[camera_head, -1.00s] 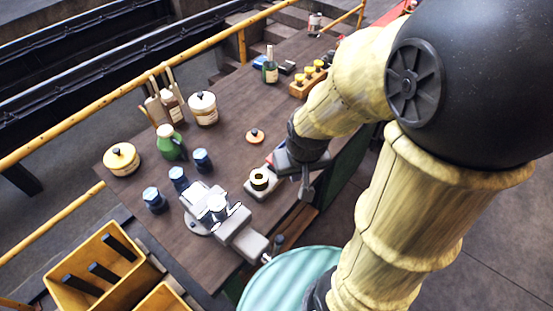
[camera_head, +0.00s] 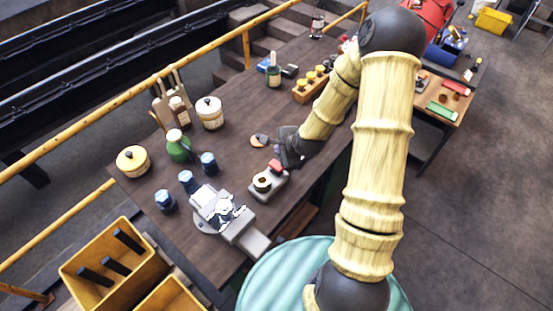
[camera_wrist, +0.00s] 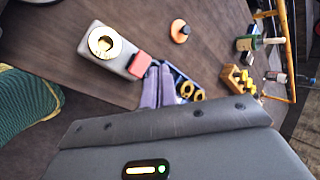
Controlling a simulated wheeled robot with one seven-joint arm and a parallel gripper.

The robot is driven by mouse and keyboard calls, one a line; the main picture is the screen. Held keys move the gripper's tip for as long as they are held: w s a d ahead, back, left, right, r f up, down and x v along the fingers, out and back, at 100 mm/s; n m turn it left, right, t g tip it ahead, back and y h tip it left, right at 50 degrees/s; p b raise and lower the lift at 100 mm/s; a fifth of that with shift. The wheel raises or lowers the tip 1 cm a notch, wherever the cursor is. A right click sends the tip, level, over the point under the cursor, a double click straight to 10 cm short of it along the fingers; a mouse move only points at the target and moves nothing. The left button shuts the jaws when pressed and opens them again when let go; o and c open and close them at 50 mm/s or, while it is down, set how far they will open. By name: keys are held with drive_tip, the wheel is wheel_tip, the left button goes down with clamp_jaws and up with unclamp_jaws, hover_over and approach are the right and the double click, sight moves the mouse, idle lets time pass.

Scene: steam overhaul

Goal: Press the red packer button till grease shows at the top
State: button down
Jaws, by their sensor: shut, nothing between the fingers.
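The packer is a pale grey block (camera_head: 262,194) on the bench with a brass-yellow ring at its top. It also shows in the wrist view (camera_wrist: 120,62). Its red button (camera_head: 275,165) sits at the end nearest my gripper and shows clearly in the wrist view (camera_wrist: 139,64). My gripper (camera_wrist: 157,66) is shut and empty, its fingertips just right of the red button. I cannot tell whether they touch it. In the head view my gripper (camera_head: 282,158) is partly hidden by its own wrist.
A vise (camera_head: 215,208) stands left of the packer, with blue-capped jars (camera_head: 188,181) behind it. An orange disc with a dark knob (camera_wrist: 180,31) lies beyond the packer. A blue tray with yellow rings (camera_wrist: 198,94) lies right of the fingers in the wrist view. A wooden rack (camera_head: 309,86) stands farther back.

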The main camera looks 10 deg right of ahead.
sight(277, 164)
drive_tip(key=w+m, duration=0.1)
drive_tip(key=m+t, duration=0.1)
drive_tip(key=m, duration=0.1)
drive_tip(key=w+m+p, duration=0.1)
drive_tip(key=m, duration=0.1)
drive_tip(key=shift+w+d+f+t, duration=0.2)
drive_tip(key=shift+w+t, duration=0.1)
drive_tip(key=shift+f, duration=0.15)
wheel_tip(277, 164, down, 9)
drive_tip(key=b, duration=0.7)
drive_tip(key=shift+r, duration=0.2)
idle(1.3)
drive_tip(key=shift+f, duration=0.4)
drive_tip(key=shift+s+f+b, duration=0.1)
drive_tip(key=shift+f+b, duration=0.95)
idle(1.2)
idle(0.4)
drive_tip(key=shift+r+p, duration=1.1)
drive_tip(key=shift+r, duration=0.35)
